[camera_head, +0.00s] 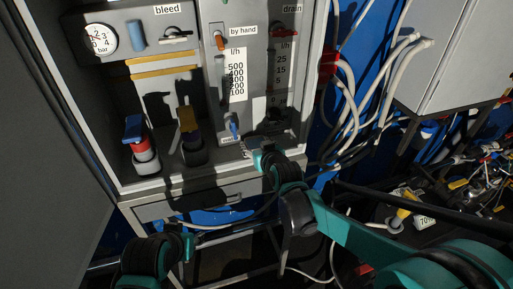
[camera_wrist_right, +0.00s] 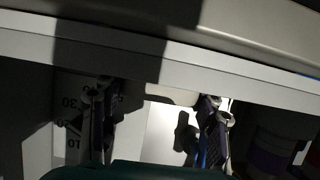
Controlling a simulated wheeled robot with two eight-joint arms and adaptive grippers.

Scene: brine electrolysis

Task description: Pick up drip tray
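I cannot pick out the drip tray with certainty. A grey drawer-like front (camera_head: 180,208) with a dark slot runs under the open cabinet (camera_head: 103,172). My right gripper (camera_head: 254,152) is at the cabinet's lower front edge, below the flow gauges, and looks small and partly shadowed in the head view. In the right wrist view, the two fingers of my right gripper (camera_wrist_right: 158,125) stand well apart, with a pale panel visible between them and no object clearly held. A pale horizontal edge (camera_wrist_right: 130,62) crosses above them.
Inside the cabinet stand a red-and-blue valve (camera_head: 142,146) and a yellow-handled valve (camera_head: 189,135). White hoses (camera_head: 352,95) hang at its right. A cluttered dark bench (camera_head: 440,205) lies at the right. Table legs and loose cables are below the cabinet.

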